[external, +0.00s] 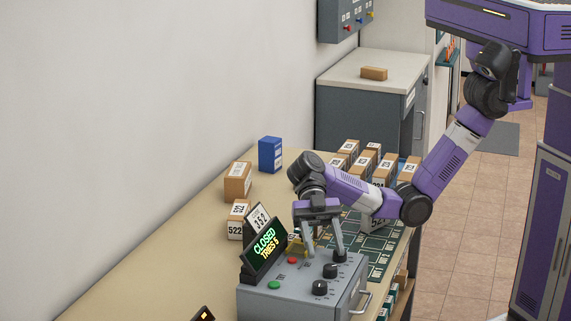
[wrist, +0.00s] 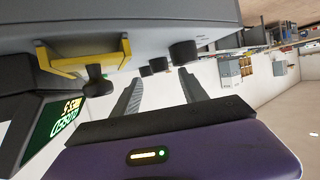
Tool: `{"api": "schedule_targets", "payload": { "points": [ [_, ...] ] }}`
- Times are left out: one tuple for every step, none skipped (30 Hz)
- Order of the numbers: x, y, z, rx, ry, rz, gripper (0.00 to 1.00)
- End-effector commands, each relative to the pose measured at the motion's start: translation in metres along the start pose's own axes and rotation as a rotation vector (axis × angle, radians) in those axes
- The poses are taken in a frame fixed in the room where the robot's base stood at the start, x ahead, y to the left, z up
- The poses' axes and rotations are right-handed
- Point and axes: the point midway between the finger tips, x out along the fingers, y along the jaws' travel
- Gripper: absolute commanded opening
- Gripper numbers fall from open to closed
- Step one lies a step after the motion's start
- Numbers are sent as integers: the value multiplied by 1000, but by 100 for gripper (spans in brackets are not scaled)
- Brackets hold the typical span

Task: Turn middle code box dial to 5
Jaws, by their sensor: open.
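The grey code box (external: 290,300) stands on the counter with a tilted screen (external: 264,248) reading "CLOSED TRIES 5". Three black dials sit in a row on its top. The middle dial (external: 330,271) is between the near dial (external: 320,287) and the far dial (external: 338,256). My gripper (external: 325,257) is open and empty, pointing down above the far part of the box. The pointer setting is too small to read. I cannot tell whether a finger touches a dial.
The box top has a red button (external: 292,260) and a green button (external: 274,285). A yellow bracket (wrist: 80,65) with a black knob (wrist: 97,80) is beside the fingers. Parcels (external: 238,182) and a blue box (external: 270,154) stand behind.

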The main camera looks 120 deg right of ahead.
Motion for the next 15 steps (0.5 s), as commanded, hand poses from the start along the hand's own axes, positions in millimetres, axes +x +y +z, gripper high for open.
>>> {"api": "schedule_targets", "payload": {
  "points": [
    [-9,0,-1,1,0,1,51],
    [-13,0,-1,1,0,2,51],
    [-18,0,-1,1,0,2,51],
    [-20,0,0,1,-1,1,51],
    [-23,0,0,1,-1,0,51],
    [-25,0,0,1,-1,-1,51],
    [-27,0,0,1,-2,-1,51],
    [-28,0,0,1,-2,-1,51],
    [-29,0,1,1,-1,-1,51],
    [-29,0,1,1,-1,-1,51],
    [-29,0,1,1,-1,-1,51],
    [-29,0,1,1,-1,-1,51],
    [-29,0,1,1,-1,-1,51],
    [-29,0,1,1,-1,-1,51],
    [-29,0,1,1,-1,-1,51]
  ]
}}
